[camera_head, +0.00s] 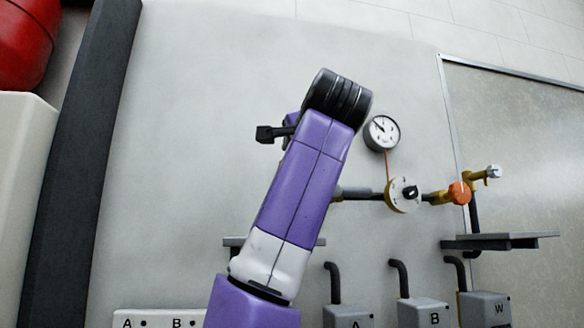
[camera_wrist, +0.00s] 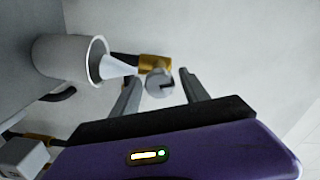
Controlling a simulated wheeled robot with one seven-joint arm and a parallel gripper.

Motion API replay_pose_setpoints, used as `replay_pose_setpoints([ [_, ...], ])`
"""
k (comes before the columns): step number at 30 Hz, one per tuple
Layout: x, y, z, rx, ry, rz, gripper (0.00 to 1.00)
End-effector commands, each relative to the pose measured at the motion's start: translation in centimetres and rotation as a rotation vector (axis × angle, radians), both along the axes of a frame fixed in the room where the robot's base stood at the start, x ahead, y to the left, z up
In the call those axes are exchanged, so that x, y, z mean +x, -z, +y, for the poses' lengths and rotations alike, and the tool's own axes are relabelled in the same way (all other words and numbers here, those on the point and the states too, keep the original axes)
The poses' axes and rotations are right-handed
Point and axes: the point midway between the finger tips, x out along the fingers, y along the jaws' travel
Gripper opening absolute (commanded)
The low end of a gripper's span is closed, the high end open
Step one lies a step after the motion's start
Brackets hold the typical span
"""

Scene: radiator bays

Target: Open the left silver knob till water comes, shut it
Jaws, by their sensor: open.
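My gripper (camera_wrist: 158,77) is open in the wrist view, one finger on each side of a silver knob (camera_wrist: 160,84). The knob has a dark slot and sits on a brass valve (camera_wrist: 155,62). I cannot tell whether either finger touches it. A white cup (camera_wrist: 65,62) has its mouth toward the valve. A pale cone (camera_wrist: 118,66) lies between the valve and the cup mouth; I cannot tell whether it is water or a solid part. In the head view my purple arm hides this knob and the gripper. Another silver knob (camera_head: 494,171) sits on a brass tap at the right.
A pressure gauge (camera_head: 381,133), a round white dial (camera_head: 404,194) and an orange knob (camera_head: 459,193) are right of my arm. A dark shelf (camera_head: 500,241) juts out below the right tap. Boxes marked A (camera_head: 348,317), B (camera_head: 424,313) and W (camera_head: 485,309) stand low.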

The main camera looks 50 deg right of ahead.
Motion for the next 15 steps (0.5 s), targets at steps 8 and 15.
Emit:
replay_pose_setpoints([
  [8,-3.4,0.2,2.3,-0.001,0.0,-0.002,0.53],
  [15,-4.1,0.0,2.8,-0.001,0.0,-0.001,0.53],
])
